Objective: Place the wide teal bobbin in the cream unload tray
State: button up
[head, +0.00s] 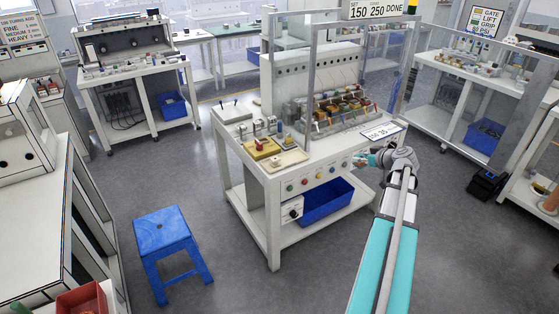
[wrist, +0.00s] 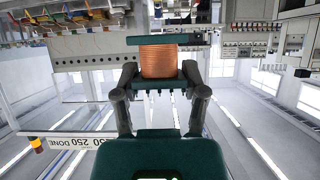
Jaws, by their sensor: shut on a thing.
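The wide teal bobbin (wrist: 162,62), with teal flanges and a copper-coloured winding, sits between the fingers of my gripper (wrist: 160,78) in the wrist view. The fingers are shut on it near one flange. In the head view my gripper (head: 371,159) is at the right front edge of the white workbench, beside the sign; the bobbin is too small there to make out clearly. A cream tray (head: 289,160), probably the unload tray, lies on the left front of the bench top, well left of my gripper.
A yellow fixture (head: 262,149) and several small posts stand beside the cream tray. A rack of colourful parts (head: 343,109) fills the bench's back right. A blue stool (head: 162,230) is on the floor.

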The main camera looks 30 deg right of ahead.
aim_at(290, 160)
jog(key=i, duration=0.9)
jog(key=z, duration=0.05)
